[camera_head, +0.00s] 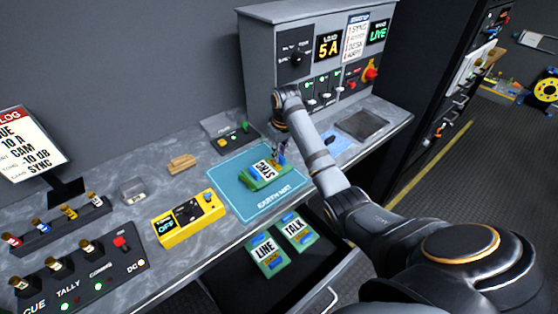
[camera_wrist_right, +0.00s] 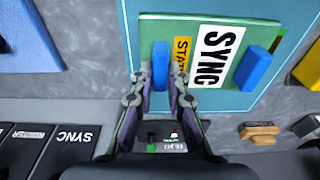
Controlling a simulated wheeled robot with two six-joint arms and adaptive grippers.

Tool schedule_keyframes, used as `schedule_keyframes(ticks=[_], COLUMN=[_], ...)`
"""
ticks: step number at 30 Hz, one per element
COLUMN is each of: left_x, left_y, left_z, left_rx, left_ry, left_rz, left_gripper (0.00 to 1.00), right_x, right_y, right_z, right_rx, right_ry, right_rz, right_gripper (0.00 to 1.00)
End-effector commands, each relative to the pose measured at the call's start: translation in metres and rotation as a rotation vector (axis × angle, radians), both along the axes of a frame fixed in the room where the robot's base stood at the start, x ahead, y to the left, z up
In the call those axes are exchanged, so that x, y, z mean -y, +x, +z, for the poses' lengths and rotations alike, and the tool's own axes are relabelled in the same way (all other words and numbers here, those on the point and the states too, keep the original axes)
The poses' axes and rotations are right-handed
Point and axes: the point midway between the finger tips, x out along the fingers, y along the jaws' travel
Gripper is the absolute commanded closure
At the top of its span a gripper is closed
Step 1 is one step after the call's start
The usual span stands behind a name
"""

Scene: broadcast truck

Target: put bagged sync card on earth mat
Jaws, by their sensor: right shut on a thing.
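The green sync card (camera_head: 268,174), with a white SYNC label and blue tabs, is over the teal earth mat (camera_head: 227,181). It also shows in the right wrist view (camera_wrist_right: 233,82), with a yellow label partly hidden. My right gripper (camera_head: 280,156) is shut on one blue tab of the card; its fingertips close around that tab in the right wrist view (camera_wrist_right: 160,80). The card looks flat, at or very near the mat's surface; I cannot tell whether it fully rests there. My left gripper is not in view.
An open drawer (camera_head: 220,280) below the counter holds the LINE card (camera_head: 268,254) and TALK card (camera_head: 296,232). A yellow meter (camera_head: 187,219) stands left of the mat. A wooden block (camera_head: 181,163) and a switch box (camera_head: 233,139) are behind it.

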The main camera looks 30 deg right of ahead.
Motion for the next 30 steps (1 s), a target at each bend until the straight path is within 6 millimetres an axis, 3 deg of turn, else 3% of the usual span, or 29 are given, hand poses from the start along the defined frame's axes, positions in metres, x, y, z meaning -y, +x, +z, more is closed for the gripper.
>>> schedule_keyframes(ticks=[4, 15, 16, 20, 30], left_x=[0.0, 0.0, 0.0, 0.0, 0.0], left_y=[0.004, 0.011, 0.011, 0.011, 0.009], left_z=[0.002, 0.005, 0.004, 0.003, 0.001], left_rx=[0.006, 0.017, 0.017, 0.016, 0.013], left_ry=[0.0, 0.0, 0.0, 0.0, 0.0], left_rz=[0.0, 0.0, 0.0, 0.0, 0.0], left_gripper=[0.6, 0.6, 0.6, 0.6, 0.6], right_x=[-0.001, -0.001, -0.001, -0.001, -0.001], right_y=[-0.001, -0.001, -0.001, -0.001, -0.001], right_z=[-0.021, -0.026, -0.026, -0.026, -0.024], right_rx=[-0.003, -0.003, -0.003, -0.003, 0.0], right_ry=[0.0, 0.001, 0.002, 0.0, 0.001], right_rz=[0.001, 0.001, 0.0, 0.001, 0.001], right_gripper=[1.0, 1.0, 0.81, 0.64, 0.63])
